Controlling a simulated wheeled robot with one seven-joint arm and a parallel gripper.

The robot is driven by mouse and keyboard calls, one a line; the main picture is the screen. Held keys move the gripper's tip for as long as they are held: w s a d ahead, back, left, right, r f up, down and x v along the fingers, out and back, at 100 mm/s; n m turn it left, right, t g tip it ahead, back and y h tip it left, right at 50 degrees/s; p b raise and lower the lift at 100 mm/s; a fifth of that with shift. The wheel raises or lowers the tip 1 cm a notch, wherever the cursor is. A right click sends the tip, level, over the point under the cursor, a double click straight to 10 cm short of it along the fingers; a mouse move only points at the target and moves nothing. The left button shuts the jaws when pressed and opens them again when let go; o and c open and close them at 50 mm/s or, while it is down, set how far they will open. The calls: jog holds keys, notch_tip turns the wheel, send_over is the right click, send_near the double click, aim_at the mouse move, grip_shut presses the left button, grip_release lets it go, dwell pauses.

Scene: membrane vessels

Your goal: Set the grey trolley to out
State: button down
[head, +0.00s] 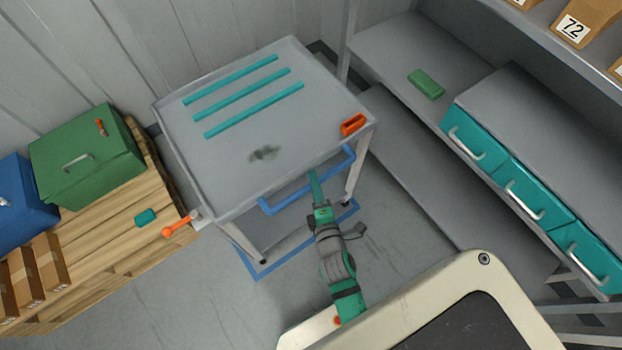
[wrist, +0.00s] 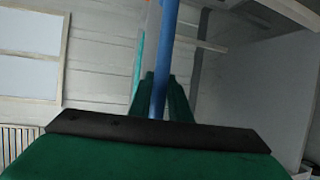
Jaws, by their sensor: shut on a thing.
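The grey trolley (head: 225,160) stands at the centre of the head view against the back wall. It has teal strips on its top and a blue handle (head: 283,198) along its front side. My gripper (head: 314,178) is shut on the handle near its middle. In the wrist view the blue handle bar (wrist: 161,55) passes between my green fingers (wrist: 160,95). A blue outline (head: 268,268) on the floor shows partly under and in front of the trolley.
An orange object (head: 353,124) sits on the trolley's right corner. A wooden pallet (head: 110,240) with green and blue boxes stands left. Shelving with teal drawers (head: 520,195) stands right. Floor in front is clear.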

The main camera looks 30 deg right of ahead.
jog(key=shift+a, duration=0.1)
jog(key=c, duration=1.6)
grip_release()
jog(key=shift+c, duration=0.2)
jog(key=shift+s, duration=0.1)
jog(key=v, duration=1)
jog(key=shift+s, duration=0.35)
jog(key=shift+r, duration=0.1)
